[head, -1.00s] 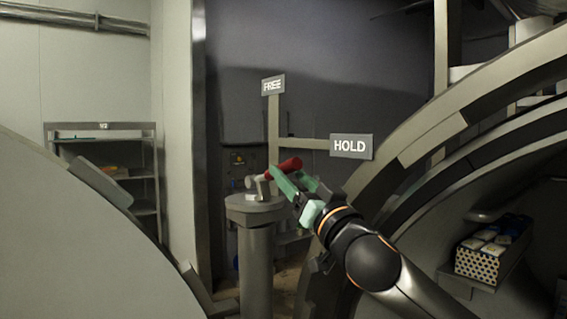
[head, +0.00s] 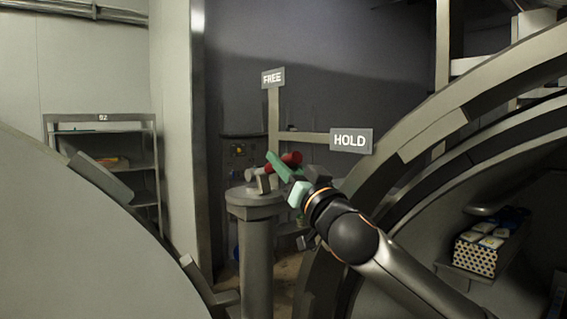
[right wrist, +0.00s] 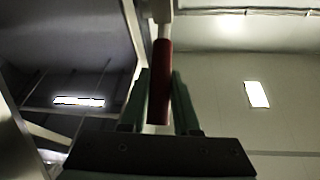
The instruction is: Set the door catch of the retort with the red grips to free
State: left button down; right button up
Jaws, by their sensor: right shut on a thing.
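The door catch has a short lever with a red grip (head: 291,158) on top of a grey post (head: 256,212). The lever lies slightly raised to the right of its pivot and looks foreshortened. A FREE plate (head: 272,77) stands above and behind the post, and a HOLD plate (head: 350,140) is to the right. My right gripper (head: 277,165), with green fingers, is shut on the red grip and partly hides it. In the right wrist view the red grip (right wrist: 160,80) lies between the fingers. My left gripper is not in view.
A large round retort door edge (head: 420,140) curves close on the right, with a patterned box (head: 476,254) of packs inside. A pale rounded body (head: 70,240) fills the lower left. A shelf rack (head: 100,118) stands at the back left.

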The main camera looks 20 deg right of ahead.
grip_shut()
dwell(0.9)
